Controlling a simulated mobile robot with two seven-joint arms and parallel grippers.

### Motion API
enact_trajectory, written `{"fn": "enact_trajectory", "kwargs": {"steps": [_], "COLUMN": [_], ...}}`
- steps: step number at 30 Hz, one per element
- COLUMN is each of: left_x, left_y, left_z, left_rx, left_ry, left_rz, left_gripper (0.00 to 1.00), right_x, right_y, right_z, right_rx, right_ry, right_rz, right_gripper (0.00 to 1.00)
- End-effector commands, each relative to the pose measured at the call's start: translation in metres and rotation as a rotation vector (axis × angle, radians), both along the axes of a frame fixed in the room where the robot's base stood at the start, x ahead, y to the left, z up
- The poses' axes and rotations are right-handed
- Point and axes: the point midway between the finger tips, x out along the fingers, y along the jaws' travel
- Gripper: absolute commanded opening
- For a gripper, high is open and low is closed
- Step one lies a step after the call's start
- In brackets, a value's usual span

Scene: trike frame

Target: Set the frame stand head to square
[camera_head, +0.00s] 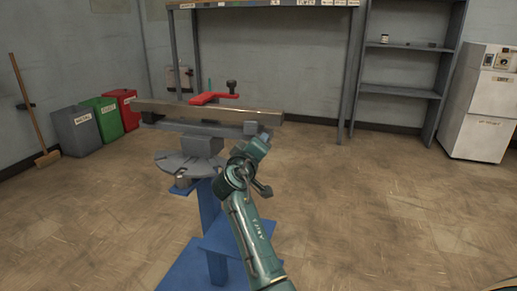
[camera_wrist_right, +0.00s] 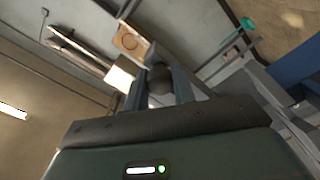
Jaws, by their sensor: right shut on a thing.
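The frame stand has a blue base (camera_head: 212,235), a grey slotted disc (camera_head: 185,163) and a grey head (camera_head: 200,144) above it. A long metal beam (camera_head: 205,111) lies across the head, with a red clamp (camera_head: 212,98) on top. In the head view the beam runs roughly left to right, slightly askew. My right gripper (camera_head: 251,140) is at the right end of the head, below the beam. In the right wrist view its fingers (camera_wrist_right: 160,88) are shut on a dark round knob (camera_wrist_right: 159,78). My left gripper is out of view.
Grey, green and red bins (camera_head: 75,131) stand at the left wall beside a broom (camera_head: 33,110). A shelf rack (camera_head: 400,90) and a white cabinet (camera_head: 480,115) stand at the back right. The floor to the right of the stand is clear.

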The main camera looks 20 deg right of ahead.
Motion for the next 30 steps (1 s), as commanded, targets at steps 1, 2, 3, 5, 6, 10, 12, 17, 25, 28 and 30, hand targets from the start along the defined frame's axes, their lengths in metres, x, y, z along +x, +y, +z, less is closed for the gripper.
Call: {"fn": "enact_trajectory", "kwargs": {"steps": [1,2,3,5,6,10,12,17,25,28,30], "left_x": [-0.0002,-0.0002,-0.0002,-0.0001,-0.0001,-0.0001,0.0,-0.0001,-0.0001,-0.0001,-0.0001], "left_y": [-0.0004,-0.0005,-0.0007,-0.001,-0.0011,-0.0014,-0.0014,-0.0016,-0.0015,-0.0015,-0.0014], "left_z": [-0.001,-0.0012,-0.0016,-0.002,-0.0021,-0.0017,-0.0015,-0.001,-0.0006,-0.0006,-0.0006], "left_rx": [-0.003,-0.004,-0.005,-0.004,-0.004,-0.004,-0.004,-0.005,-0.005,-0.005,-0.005], "left_ry": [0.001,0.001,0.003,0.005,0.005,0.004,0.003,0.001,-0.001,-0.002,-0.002], "left_rz": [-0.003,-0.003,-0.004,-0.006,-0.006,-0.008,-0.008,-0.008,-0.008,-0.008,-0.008], "left_gripper": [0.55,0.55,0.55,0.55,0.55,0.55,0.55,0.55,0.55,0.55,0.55], "right_x": [0.0008,0.0007,0.0006,0.0007,0.0005,0.0005,0.0005,0.0004,0.0001,-0.0001,-0.0001], "right_y": [0.0023,0.0024,0.0023,0.0023,0.0023,0.0023,0.0022,0.0021,0.0012,0.0008,0.0007], "right_z": [-0.0012,-0.0011,-0.0009,-0.0006,-0.0005,-0.0001,0.0,0.0,-0.0001,0.0001,0.0001], "right_rx": [0.0,0.0,0.0,0.0,0.001,0.001,0.001,0.002,0.0,0.001,0.001], "right_ry": [0.0,-0.002,-0.001,-0.001,-0.002,-0.002,-0.002,-0.003,-0.002,-0.002,-0.002], "right_rz": [0.002,0.0,-0.002,-0.004,-0.006,-0.007,-0.007,-0.007,-0.01,-0.011,-0.011], "right_gripper": [0.0,0.0,0.0,0.0,0.0,0.0,0.0,0.0,0.45,0.48,0.48]}}
